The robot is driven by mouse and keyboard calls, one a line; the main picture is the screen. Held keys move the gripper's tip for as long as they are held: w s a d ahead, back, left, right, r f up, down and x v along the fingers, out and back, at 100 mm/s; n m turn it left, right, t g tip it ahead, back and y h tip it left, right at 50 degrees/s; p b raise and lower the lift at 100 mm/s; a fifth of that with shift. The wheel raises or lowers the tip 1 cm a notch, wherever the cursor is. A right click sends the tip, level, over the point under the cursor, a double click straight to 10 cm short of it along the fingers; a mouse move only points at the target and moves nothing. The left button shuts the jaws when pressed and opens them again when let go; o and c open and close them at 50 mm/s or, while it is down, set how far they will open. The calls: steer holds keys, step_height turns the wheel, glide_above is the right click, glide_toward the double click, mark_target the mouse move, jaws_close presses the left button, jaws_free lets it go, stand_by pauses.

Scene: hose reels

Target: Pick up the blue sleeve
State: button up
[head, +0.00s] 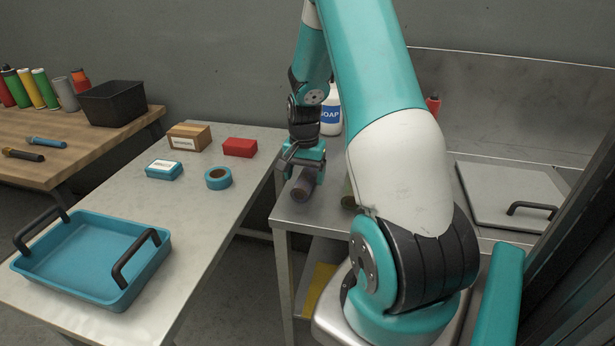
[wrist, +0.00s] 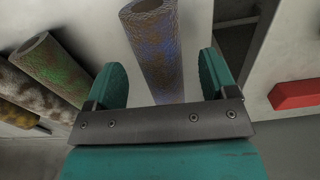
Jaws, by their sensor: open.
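The blue sleeve (wrist: 155,40) is a hollow tube with worn blue paint and brown rusty patches. In the wrist view it runs up the middle, between my two fingers, with its lower end hidden behind the gripper bar. My gripper (wrist: 160,78) is open, with a teal finger on each side and a visible gap to the sleeve. In the head view my gripper (head: 302,158) is over the left edge of the metal table, and the sleeve's end (head: 301,192) shows just below it. I cannot tell the remaining height between them.
A soap bottle (head: 330,112) stands behind my arm. A red box (head: 240,147), tape roll (head: 218,178) and blue tray (head: 90,258) are on the left table.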

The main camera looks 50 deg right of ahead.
step_height(320, 180, down, 2)
steer(key=shift+f, duration=0.2)
steer(key=c, duration=1)
steer(key=shift+r, duration=0.15)
